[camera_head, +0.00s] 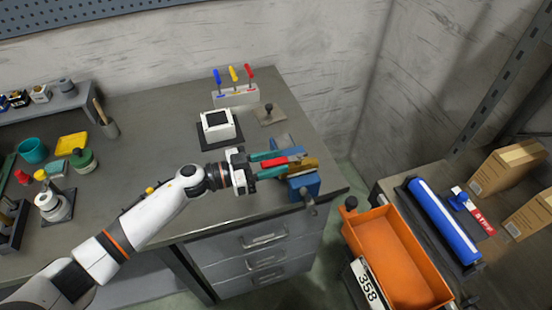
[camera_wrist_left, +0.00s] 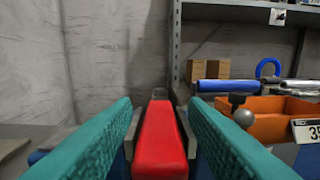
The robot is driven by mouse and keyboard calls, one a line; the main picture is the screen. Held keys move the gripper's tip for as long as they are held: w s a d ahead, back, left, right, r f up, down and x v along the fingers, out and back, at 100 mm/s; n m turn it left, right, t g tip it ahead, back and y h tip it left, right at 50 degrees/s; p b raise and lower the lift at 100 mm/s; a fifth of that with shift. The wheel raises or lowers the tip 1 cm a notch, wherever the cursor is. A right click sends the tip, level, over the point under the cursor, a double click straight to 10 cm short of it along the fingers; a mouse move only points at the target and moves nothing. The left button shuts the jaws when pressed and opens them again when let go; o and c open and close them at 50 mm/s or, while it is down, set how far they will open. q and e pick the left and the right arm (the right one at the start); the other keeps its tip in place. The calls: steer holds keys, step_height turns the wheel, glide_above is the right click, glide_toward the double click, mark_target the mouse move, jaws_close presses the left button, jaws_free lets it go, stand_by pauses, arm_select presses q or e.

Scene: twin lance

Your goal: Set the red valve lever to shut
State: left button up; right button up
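The red lever (camera_head: 275,162) is at the right front of the workbench, by a brass-coloured body (camera_head: 303,165) and a blue vise (camera_head: 304,184). My left gripper (camera_head: 270,165) is there with its teal fingers on either side of the lever. In the left wrist view the red lever (camera_wrist_left: 160,142) runs lengthwise between the two fingers (camera_wrist_left: 160,110), with a gap on each side at the tips. The fingers look open and not closed on it. The far end of the lever and the valve's markings are hidden or too small to read. My right gripper is not in view.
A white box (camera_head: 218,124) and a rack with blue, yellow and red handles (camera_head: 236,95) stand behind. An orange bin (camera_head: 388,262) is on the cart to the right, across a gap from the bench. The bench top left of the box is partly clear.

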arm_select(q)
steer(key=shift+w+d, duration=0.15)
steer(key=shift+d, duration=0.25)
steer(key=shift+c, duration=0.3)
jaws_close()
